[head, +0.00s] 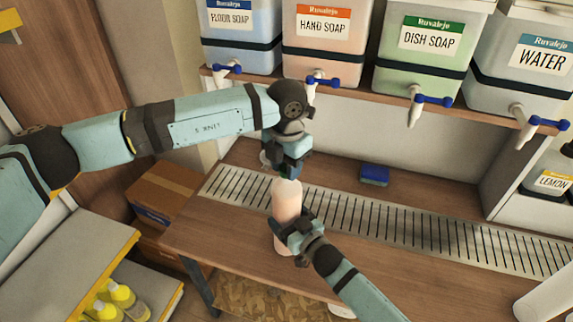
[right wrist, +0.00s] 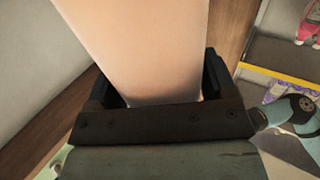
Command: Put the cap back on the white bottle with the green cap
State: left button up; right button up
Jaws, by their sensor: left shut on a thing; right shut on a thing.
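The bottle (head: 287,201) stands upright over the wooden bench, its body looking pale pink, as if filled with pink liquid. My right gripper (head: 290,228) is shut around its lower body. In the right wrist view the pale pink bottle (right wrist: 140,50) fills the space between the two jaws. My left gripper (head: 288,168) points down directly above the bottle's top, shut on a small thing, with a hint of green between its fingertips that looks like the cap. The fingers hide most of the cap and the bottle's neck, so I cannot tell whether cap and neck touch.
A metal drain grate (head: 400,220) runs along the bench (head: 235,245). A blue sponge (head: 374,175) lies behind it. Drums of floor soap (head: 240,35), hand soap (head: 320,45), dish soap (head: 428,50) and water (head: 525,70) stand on the shelf above, their taps hanging over the bench.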

pick_arm(q)
jog(key=o, duration=1.1)
notch_tip(320, 180, up, 12)
jog(key=shift+r, duration=0.1)
pick_arm(e)
jog(key=o, duration=1.7)
jog(key=shift+d, duration=0.1)
